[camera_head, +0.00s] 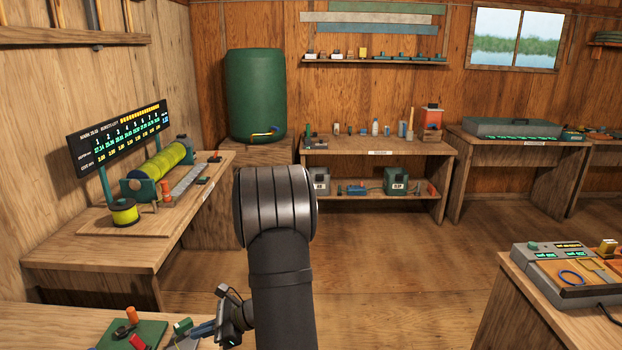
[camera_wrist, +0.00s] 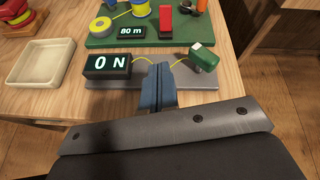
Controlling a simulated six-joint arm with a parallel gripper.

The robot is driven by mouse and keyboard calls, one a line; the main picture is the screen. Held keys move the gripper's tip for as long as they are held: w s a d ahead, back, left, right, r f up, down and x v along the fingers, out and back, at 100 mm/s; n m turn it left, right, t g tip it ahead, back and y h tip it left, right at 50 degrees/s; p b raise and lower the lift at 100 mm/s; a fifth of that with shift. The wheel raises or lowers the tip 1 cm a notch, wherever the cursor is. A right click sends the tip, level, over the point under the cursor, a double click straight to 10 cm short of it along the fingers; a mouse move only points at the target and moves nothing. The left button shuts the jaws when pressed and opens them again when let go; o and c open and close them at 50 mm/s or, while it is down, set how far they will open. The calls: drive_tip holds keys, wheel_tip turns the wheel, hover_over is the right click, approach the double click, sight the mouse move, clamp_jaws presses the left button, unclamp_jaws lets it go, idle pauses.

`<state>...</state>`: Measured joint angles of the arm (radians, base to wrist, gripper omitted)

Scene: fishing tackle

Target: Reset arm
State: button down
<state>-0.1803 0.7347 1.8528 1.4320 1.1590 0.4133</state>
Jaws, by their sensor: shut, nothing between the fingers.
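My gripper (camera_wrist: 157,68) has blue fingers pressed together, with nothing between them. In the wrist view it is over a grey plate (camera_wrist: 205,82) on a wooden bench. A black display reading "0 N" (camera_wrist: 107,66) is just left of the fingers, and a green block (camera_wrist: 203,57) is to the right. A yellow line runs from near the fingers to the green block. In the head view my gripper (camera_head: 203,329) is low at the left, over the near bench, beside a green block (camera_head: 183,326). Whether the fingers touch anything cannot be told.
A pale tray (camera_wrist: 41,62) is left. A side bench (camera_head: 60,248) carries a winder. The middle floor (camera_head: 390,250) is clear.

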drive_tip(key=r+n, duration=0.1)
drive_tip(key=n, duration=0.1)
drive_tip(key=a+r+n+g, duration=0.1)
drive_tip(key=r+n, duration=0.1)
drive_tip(key=r+n+h, duration=0.1)
drive_tip(key=n, duration=0.1)
drive_tip(key=shift+a+r+n+g, duration=0.15)
drive_tip(key=shift+a+n+g, duration=0.15)
drive_tip(key=shift+a+n, duration=0.1)
drive_tip(key=f+m, duration=0.2)
drive_tip(key=m, duration=0.1)
drive_tip(key=d+f+m+t, duration=0.1)
drive_tip(key=f+m, duration=0.1)
drive_tip(key=m, duration=0.1)
drive_tip(key=d+f+m+t+y, duration=0.1)
drive_tip(key=f+m, duration=0.1)
drive_tip(key=m, duration=0.1)
drive_tip(key=shift+f+m, duration=0.2)
drive_tip(key=shift+m, duration=0.1)
drive_tip(key=shift+t, duration=0.3)
drive_tip(key=x, duration=0.8)
drive_tip(key=shift+a, duration=0.95)
